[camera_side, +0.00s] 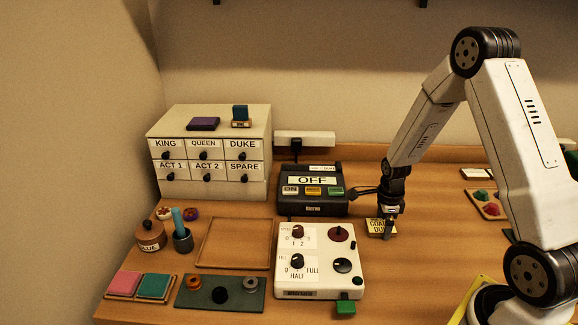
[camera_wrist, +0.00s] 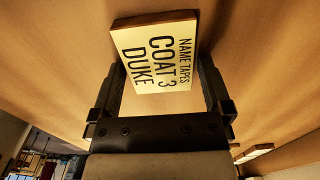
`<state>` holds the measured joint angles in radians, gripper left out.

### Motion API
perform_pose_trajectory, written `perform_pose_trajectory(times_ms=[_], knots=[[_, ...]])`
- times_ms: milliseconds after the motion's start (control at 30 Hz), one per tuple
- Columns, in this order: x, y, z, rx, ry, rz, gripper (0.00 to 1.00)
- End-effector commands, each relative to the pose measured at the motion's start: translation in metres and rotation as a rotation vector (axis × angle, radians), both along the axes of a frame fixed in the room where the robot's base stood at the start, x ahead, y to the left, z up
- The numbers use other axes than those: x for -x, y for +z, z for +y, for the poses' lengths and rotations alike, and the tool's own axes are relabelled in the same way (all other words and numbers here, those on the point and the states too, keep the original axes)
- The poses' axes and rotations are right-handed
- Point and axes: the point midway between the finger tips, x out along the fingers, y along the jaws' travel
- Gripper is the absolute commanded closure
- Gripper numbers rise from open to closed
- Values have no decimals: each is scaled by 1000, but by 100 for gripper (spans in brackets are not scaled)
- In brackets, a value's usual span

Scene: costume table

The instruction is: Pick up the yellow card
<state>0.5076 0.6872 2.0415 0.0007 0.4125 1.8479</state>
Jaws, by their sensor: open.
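The yellow card (camera_wrist: 155,55) shows large in the wrist view, with black print reading NAME TAPES, COAT 3, DUKE. It lies on the wooden table and looks like a thin block with a visible edge. In the side view the card (camera_side: 374,226) is right of the black OFF box, partly hidden by my gripper (camera_side: 388,228). My gripper is open; in the wrist view its two fingers (camera_wrist: 163,90) stand on either side of the card's near part. I cannot tell whether they touch it.
The black OFF box (camera_side: 312,190) and its cable stand left of the card. A white control panel (camera_side: 318,262) with knobs is front left. A tray of coloured pieces (camera_side: 486,204) lies to the right. An empty wooden tray (camera_side: 205,265) is farther left. Bare table surrounds the card's front.

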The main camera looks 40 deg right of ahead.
Motion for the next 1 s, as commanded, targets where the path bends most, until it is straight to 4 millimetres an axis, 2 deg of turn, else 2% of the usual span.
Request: perform_pose_trajectory(times_ms=[67, 200, 300, 667, 867, 1000], knots=[[0, 0, 0, 0, 0, 0, 0], [0, 0, 0, 0, 0, 0, 44], [0, 0, 0, 0, 0, 0, 70], [0, 3, 0, 1, 0, -1, 71], [-1, 13, 0, 1, 0, -2, 71], [-1, 26, 0, 1, 0, -3, 71]])
